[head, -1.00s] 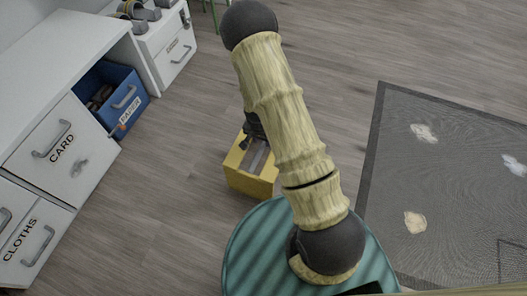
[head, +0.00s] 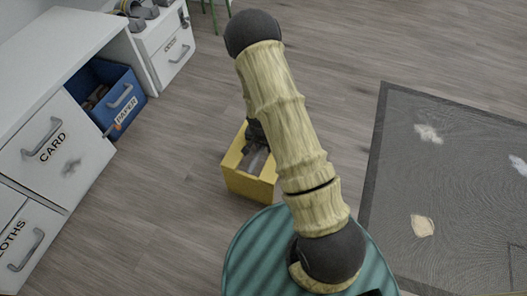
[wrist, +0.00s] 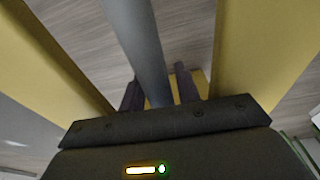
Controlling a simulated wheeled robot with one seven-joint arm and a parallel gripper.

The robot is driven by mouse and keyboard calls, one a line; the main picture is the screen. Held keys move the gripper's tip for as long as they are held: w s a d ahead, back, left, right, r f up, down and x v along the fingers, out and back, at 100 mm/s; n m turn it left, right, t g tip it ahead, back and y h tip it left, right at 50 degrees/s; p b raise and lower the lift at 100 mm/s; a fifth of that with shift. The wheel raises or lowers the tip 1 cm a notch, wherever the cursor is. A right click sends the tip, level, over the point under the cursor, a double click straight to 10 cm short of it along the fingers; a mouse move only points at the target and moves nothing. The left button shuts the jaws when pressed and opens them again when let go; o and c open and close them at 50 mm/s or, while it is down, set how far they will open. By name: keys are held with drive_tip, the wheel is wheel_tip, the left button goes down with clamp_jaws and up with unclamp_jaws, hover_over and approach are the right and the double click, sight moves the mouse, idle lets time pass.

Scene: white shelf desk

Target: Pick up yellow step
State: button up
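The yellow step (head: 248,186) stands on the wooden floor in the head view, a small yellow box-like piece with a grey part across its open top. My arm hides its right side. In the wrist view its yellow sides (wrist: 258,45) rise left and right, with a grey bar (wrist: 142,40) running between them. My gripper (wrist: 160,88) reaches down into the step. Its two dark fingers stand on either side of the bar, with a narrow gap showing at the right finger, so it looks open around the bar. In the head view the fingers are mostly hidden by the arm.
A white shelf desk with drawers marked CARD (head: 54,146) and CLOTHS stands at the left, with a blue PAPER bin (head: 119,97) in it. A dark rug (head: 455,180) with several crumpled pieces lies at the right. Floor around the step is clear.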

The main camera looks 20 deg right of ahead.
clamp_jaws()
drive_tip(key=shift+r, duration=0.1)
idle(1.4)
